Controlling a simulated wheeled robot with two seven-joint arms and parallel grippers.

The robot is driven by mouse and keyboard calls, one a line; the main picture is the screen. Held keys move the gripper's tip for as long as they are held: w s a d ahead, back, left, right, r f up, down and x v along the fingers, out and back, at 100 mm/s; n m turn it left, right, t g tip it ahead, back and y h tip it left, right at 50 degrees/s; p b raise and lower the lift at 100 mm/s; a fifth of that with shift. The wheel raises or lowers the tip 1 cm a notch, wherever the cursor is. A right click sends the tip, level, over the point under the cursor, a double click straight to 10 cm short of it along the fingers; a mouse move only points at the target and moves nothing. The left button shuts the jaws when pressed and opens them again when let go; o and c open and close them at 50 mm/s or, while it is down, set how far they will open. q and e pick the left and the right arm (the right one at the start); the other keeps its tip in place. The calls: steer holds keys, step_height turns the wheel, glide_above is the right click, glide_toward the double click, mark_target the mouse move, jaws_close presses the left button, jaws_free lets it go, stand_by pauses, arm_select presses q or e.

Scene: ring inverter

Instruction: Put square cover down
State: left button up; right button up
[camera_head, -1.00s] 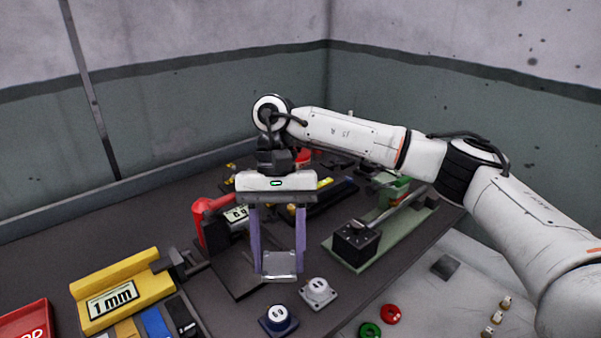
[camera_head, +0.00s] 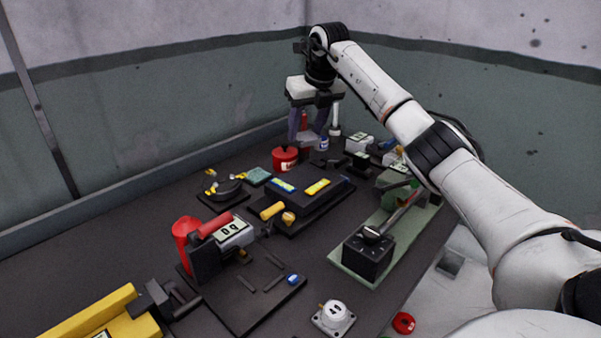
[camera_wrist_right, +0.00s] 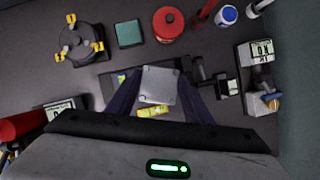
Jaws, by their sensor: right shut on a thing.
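The square cover (camera_wrist_right: 158,84) is a light grey square plate with small marks at its corners. In the right wrist view it sits between the two purple fingers of my right gripper (camera_wrist_right: 157,96), which is shut on it. In the head view my right gripper (camera_head: 310,128) is at the far back of the bench, near the wall corner, just behind the red pot (camera_head: 285,159). My left gripper is not in view.
A teal square pad (camera_head: 259,176) and a black three-jaw holder (camera_head: 224,190) lie left of the red pot. A green-based device (camera_head: 385,235) stands to the right. The bench's back left is clear.

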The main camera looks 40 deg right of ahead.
mark_target(313, 142)
steer(key=f, duration=0.5)
steer(key=shift+s+d+f, duration=0.1)
steer(key=shift+d+f, duration=0.1)
steer(key=shift+f, duration=2.25)
steer(key=o, duration=1.1)
steer(key=shift+f, duration=0.1)
steer(key=shift+o, duration=0.2)
steer(key=v, duration=1.2)
steer(key=shift+a, duration=0.1)
